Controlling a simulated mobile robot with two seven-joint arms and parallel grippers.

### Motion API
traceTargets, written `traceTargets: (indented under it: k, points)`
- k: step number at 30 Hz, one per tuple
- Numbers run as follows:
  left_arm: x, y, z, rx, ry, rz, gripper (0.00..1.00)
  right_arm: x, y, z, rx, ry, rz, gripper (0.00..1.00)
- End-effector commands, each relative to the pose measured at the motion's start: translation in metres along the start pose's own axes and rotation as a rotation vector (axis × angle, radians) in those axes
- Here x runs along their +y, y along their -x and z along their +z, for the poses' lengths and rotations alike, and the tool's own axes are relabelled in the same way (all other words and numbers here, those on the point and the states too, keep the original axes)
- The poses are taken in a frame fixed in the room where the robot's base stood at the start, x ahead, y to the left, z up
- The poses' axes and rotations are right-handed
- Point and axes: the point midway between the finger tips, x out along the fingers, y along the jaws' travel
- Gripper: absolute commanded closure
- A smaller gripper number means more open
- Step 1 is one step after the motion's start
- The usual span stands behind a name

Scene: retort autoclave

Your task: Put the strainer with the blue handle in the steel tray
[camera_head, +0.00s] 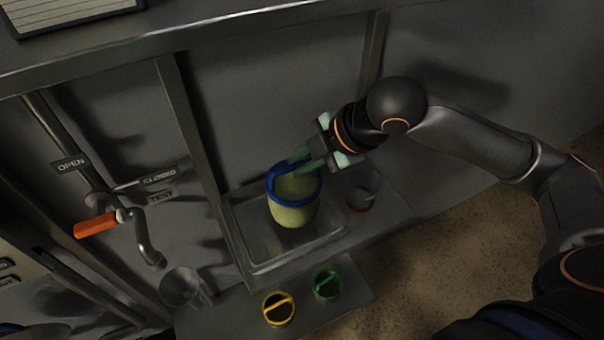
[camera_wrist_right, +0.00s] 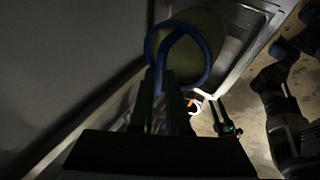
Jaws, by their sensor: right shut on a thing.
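The strainer with the blue handle (camera_head: 292,212) has a yellow-green body and a blue rim. It is over the steel tray (camera_head: 262,257) in the head view; I cannot tell whether its base touches the tray floor. My right gripper (camera_head: 298,162) is shut on the strainer's blue handle at its top. In the right wrist view the blue handle loop (camera_wrist_right: 180,32) shows at the fingertips, with the strainer's body beyond it and part of the steel tray (camera_wrist_right: 240,20) behind. My left gripper is not in view.
A container with a yellow handle (camera_head: 278,309) and one with a green handle (camera_head: 327,285) stand on the lower shelf. A clear cup (camera_head: 182,288) is at left. A small round item (camera_head: 360,198) sits right of the tray. An orange lever (camera_head: 96,226) juts from the wall.

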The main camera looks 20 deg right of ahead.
Motion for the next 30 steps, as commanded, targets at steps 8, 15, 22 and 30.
traceTargets:
  k: [8, 15, 22, 30]
  points:
    - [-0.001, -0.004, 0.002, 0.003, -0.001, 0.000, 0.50, -0.017, -0.026, 0.011, 0.000, 0.000, 0.001, 1.00]
    - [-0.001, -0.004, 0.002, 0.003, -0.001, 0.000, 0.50, -0.016, -0.026, 0.011, 0.000, 0.001, 0.001, 1.00]
    - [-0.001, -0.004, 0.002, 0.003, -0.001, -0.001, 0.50, -0.018, -0.028, 0.012, -0.001, 0.000, -0.002, 0.70]
    - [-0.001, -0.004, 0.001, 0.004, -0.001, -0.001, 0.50, -0.018, -0.028, 0.012, -0.001, 0.000, -0.001, 0.56]
